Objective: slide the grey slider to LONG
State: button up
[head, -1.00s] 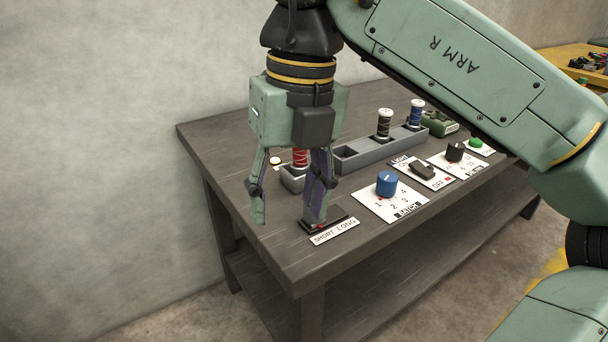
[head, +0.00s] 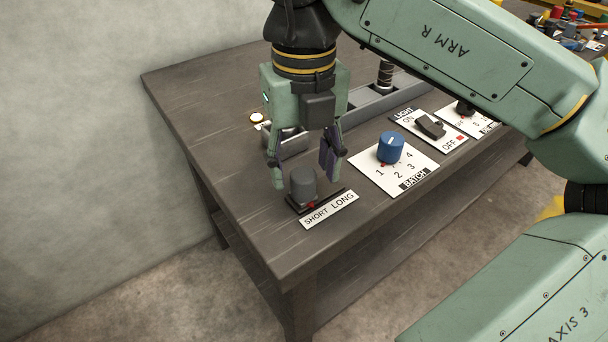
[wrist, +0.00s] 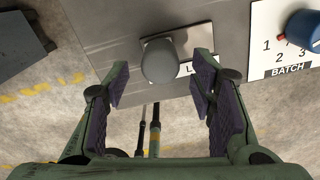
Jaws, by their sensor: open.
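The grey slider (head: 302,186) is an upright rounded knob on a dark track (head: 335,192) at the table's near edge. It stands at the SHORT end of the white SHORT LONG label (head: 329,210), with a small red mark by its base. My gripper (head: 303,177) is open and empty, its fingers pointing down, just behind the knob in the head view. In the wrist view the slider (wrist: 160,60) shows just beyond and between the spread fingertips (wrist: 160,80); no contact is visible. The knob hides part of the label there, leaving an L.
Right of the slider is a blue BATCH dial (head: 390,148) on a white plate. Beyond it are a black LIGHT switch (head: 430,126) and another dial. A grey rack (head: 375,105) is behind my gripper.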

jog(key=shift+f, duration=1.35)
jog(key=shift+c, duration=0.3)
grip_shut()
